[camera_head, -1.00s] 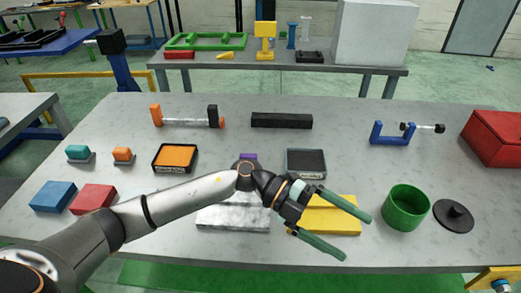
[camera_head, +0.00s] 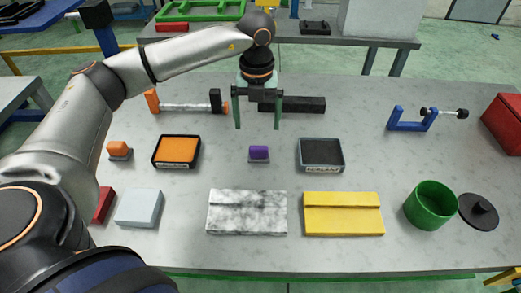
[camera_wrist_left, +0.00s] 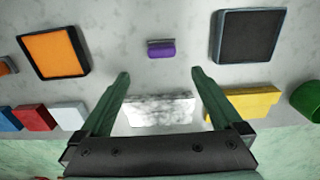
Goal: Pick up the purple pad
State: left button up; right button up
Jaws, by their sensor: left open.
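The purple pad (camera_head: 259,152) sits on a small grey base on the table, between the orange tray and the dark tray. It also shows in the left wrist view (camera_wrist_left: 161,51), beyond my fingertips and roughly midway between them. My left gripper (camera_head: 257,127) is open and empty, pointing down above the table, over the area just behind the pad in the head view. It does not touch the pad. My right gripper does not show in either view.
An orange ink tray (camera_head: 176,151) stands left of the pad and a dark ink tray (camera_head: 321,154) right. A marbled block (camera_head: 246,213) and a yellow block (camera_head: 343,214) lie nearer. A black bar (camera_head: 291,104) lies behind. A green cup (camera_head: 430,205) stands at right.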

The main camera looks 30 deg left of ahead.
pick_arm(q)
send_over(259, 147)
jog(key=f, duration=0.5)
jog(key=shift+s, duration=0.35)
jog(key=shift+w+f+p, duration=0.15)
jog(key=shift+f+p, duration=0.3)
jog(key=shift+f, duration=0.95)
jog(key=shift+w+f+p, duration=0.15)
jog(key=shift+f+p, duration=0.25)
jog(key=shift+f, duration=1)
jog(key=shift+c, duration=0.2)
jog(key=shift+r, duration=0.1)
grip_shut()
jog(key=shift+r+b, duration=0.3)
jog(key=shift+r, duration=0.35)
jog(key=s+d+r+b, duration=0.3)
jog(key=s+d+r, duration=0.6)
jog(key=s+r, duration=0.1)
jog(key=shift+s+d+r, duration=0.2)
jog(key=shift+r, duration=0.65)
